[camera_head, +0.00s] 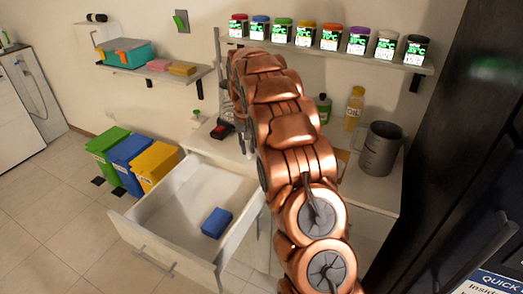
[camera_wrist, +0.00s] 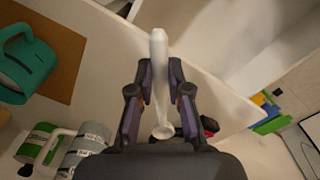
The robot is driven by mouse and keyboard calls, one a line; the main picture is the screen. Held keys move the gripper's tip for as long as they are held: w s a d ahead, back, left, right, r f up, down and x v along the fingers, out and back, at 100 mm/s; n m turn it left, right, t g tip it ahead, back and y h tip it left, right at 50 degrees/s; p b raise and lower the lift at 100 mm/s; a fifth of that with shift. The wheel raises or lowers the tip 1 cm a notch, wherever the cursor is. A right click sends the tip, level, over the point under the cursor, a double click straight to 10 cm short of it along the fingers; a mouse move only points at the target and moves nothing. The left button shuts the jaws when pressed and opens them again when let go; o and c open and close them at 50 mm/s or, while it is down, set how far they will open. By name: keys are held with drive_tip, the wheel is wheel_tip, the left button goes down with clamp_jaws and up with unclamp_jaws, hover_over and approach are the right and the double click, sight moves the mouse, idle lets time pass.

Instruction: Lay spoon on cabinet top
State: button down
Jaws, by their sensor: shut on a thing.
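In the wrist view my gripper (camera_wrist: 160,80) is shut on a white spoon (camera_wrist: 158,50). The spoon's handle points up in the picture between the fingers, and its bowl end is near the palm. The pale cabinet top (camera_wrist: 110,45) lies beyond the gripper, with its edge running diagonally down to the right. The gap between spoon and top is hard to judge. In the head view the cabinet top (camera_head: 378,190) shows right of my arm. My arm hides the spoon and most of the gripper there.
A drawer (camera_head: 165,205) stands open, with a blue block (camera_head: 216,222) inside. A grey jug (camera_head: 380,150) and bottles (camera_head: 353,108) stand on the top. Several spice dispensers (camera_head: 305,35) line the shelf above. A teal mug (camera_wrist: 25,65) and brown board (camera_wrist: 58,45) are at left.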

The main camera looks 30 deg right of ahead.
drive_tip(key=shift+m, duration=0.5)
drive_tip(key=d, duration=0.2)
drive_tip(key=d+b, duration=0.1)
drive_tip(key=d+f, duration=0.1)
drive_tip(key=d, duration=0.1)
drive_tip(key=shift+w+d+b, duration=0.1)
drive_tip(key=shift+d+b, duration=0.2)
drive_tip(key=shift+f, duration=0.15)
drive_tip(key=shift+f+b, duration=0.45)
drive_tip(key=shift+f, duration=2.35)
drive_tip(key=c, duration=1)
unclamp_jaws()
drive_tip(key=shift+r, duration=0.1)
drive_tip(key=shift+a+r, duration=0.1)
drive_tip(key=shift+r, duration=5.8)
